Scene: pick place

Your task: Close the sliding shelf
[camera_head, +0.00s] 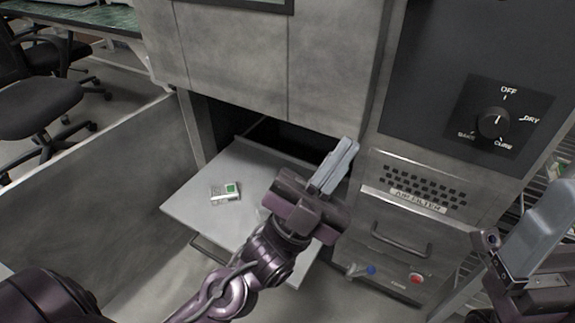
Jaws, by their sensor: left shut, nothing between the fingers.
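The sliding shelf (205,190) is a flat pale grey tray pulled out of a dark slot in the grey machine. A handle bar (212,250) shows under its front edge. My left gripper (336,165) is over the right part of the shelf, its fingers shut together and empty, pointing at the machine front. Its body hides part of the shelf; whether it touches the shelf I cannot tell. My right gripper (535,235) is at the right edge, partly cut off, and its jaw state is unclear.
A small white and green item (225,192) lies on the shelf. The machine's panel has a dial (493,123) and a lower drawer with a handle (400,241). A grey side panel (90,190) stands at left. An office chair (40,110) is beyond it.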

